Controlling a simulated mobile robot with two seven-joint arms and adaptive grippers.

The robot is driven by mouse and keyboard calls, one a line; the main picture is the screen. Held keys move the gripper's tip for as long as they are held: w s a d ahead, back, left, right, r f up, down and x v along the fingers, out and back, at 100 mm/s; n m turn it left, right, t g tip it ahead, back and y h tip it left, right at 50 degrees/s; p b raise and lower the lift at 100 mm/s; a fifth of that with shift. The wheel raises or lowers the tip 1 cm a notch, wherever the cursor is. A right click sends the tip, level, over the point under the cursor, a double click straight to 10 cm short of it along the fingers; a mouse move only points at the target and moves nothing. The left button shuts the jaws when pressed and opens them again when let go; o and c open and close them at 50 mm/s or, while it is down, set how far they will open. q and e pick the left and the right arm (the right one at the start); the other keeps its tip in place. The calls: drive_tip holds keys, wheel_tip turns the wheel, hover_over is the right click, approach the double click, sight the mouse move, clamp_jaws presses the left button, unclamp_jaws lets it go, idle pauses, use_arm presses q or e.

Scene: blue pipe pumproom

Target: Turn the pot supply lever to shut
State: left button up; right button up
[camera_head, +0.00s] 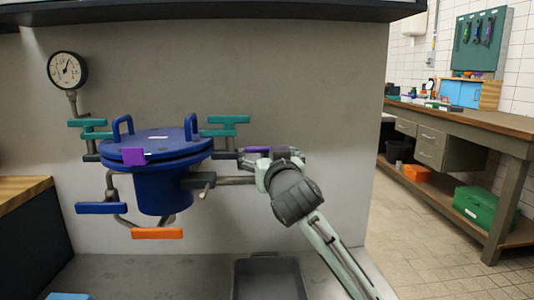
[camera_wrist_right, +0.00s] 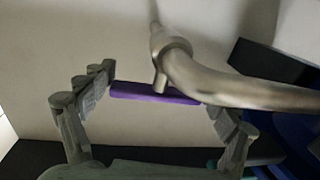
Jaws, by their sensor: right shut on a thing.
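The blue pot (camera_head: 163,190) with its lidded top stands before the back wall. A purple bar lever (camera_head: 257,150) sits on the pipework to the right of the pot. My right gripper (camera_head: 278,160) is at this lever and partly hides it. The gripper is shut on the lever, a finger near each end. My left gripper is not in view. No label tells which lever is the pot supply.
Teal levers (camera_head: 228,119) flank the pot. A blue lever (camera_head: 103,208) and an orange lever (camera_head: 157,233) sit low. A purple block (camera_head: 133,156) is at the lid's front. A gauge (camera_head: 67,70) stands at left. A grey tray (camera_head: 268,278) lies below. A workbench (camera_head: 460,120) is at right.

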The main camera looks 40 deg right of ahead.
drive_tip(key=o, duration=1)
drive_tip(key=shift+s, duration=0.1)
drive_tip(key=v, duration=0.7)
drive_tip(key=shift+s+a, duration=0.1)
drive_tip(key=shift+s, duration=0.1)
